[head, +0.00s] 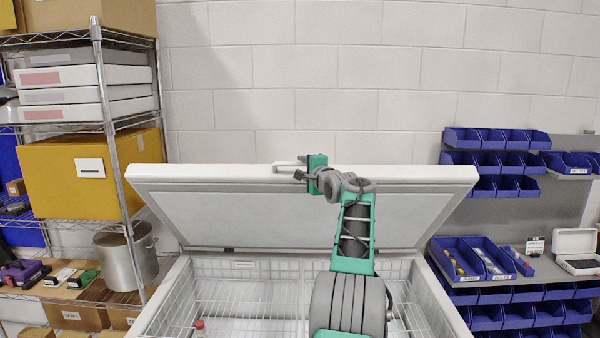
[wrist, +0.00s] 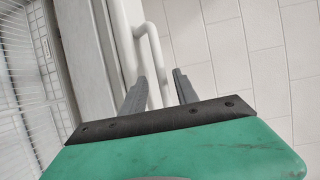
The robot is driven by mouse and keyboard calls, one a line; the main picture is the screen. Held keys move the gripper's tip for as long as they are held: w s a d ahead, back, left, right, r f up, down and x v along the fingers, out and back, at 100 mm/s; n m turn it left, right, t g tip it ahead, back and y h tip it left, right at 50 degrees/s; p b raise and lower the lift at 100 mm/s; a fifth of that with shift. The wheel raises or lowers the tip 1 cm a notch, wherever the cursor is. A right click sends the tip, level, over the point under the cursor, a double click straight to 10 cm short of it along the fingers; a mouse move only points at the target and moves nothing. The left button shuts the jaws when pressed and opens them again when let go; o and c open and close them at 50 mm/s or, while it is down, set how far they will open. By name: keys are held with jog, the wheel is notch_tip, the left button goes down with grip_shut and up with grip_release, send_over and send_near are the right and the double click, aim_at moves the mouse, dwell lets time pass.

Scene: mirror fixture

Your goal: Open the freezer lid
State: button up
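The white freezer lid (head: 280,215) stands raised and tilted up at the back of the chest, its pale inner panel facing me in the head view. The freezer chest (head: 172,300) is uncovered below it. The lid's white bar handle (head: 287,164) is at the top edge; in the wrist view the handle (wrist: 153,55) runs down between my two grey fingers. My gripper (head: 303,174) is at that top edge. In the wrist view my gripper (wrist: 160,75) has its fingers spread, with a gap between the handle and the right finger.
Wire baskets (head: 245,290) and a red-capped bottle (head: 199,326) are inside the chest. A wire shelf with boxes (head: 90,175) stands close at the left. Blue bins (head: 490,140) hang at the right. A white block wall (head: 330,75) is behind the lid.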

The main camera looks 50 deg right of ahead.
jog(key=b+v, duration=0.1)
jog(key=v, duration=0.3)
jog(key=shift+s+a+r+b, duration=0.15)
jog(key=shift+s+b, duration=0.1)
jog(key=shift+b, duration=0.05)
